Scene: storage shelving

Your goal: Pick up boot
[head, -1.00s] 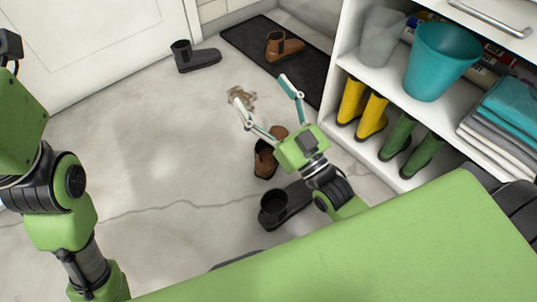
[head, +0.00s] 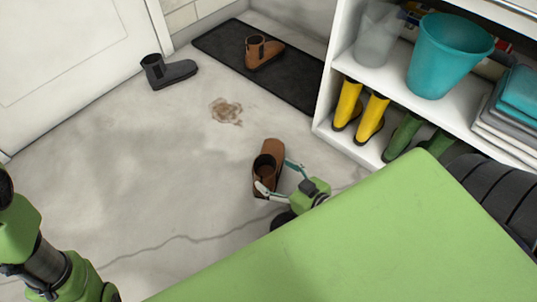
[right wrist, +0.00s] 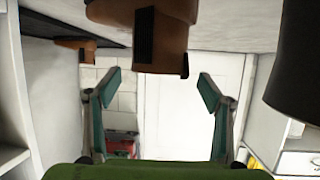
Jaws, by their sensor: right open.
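A brown boot (head: 270,152) stands on the floor in the head view, its dark opening facing up. My right gripper (head: 276,176) is open beside its near end, with one finger on each side in the picture; I cannot tell whether they touch it. In the right wrist view the boot (right wrist: 160,35) hangs at the top centre, beyond the spread fingers of the empty right gripper (right wrist: 160,86). A second brown boot (head: 263,54) is on the black mat (head: 218,40). My left gripper is out of view.
A dark boot (head: 283,219) is mostly hidden by my right arm. Another dark boot (head: 170,72) stands by the door. A brown dirt patch (head: 226,111) marks the floor. The white shelf (head: 334,133) holds yellow boots (head: 369,118) and a teal bucket (head: 448,55).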

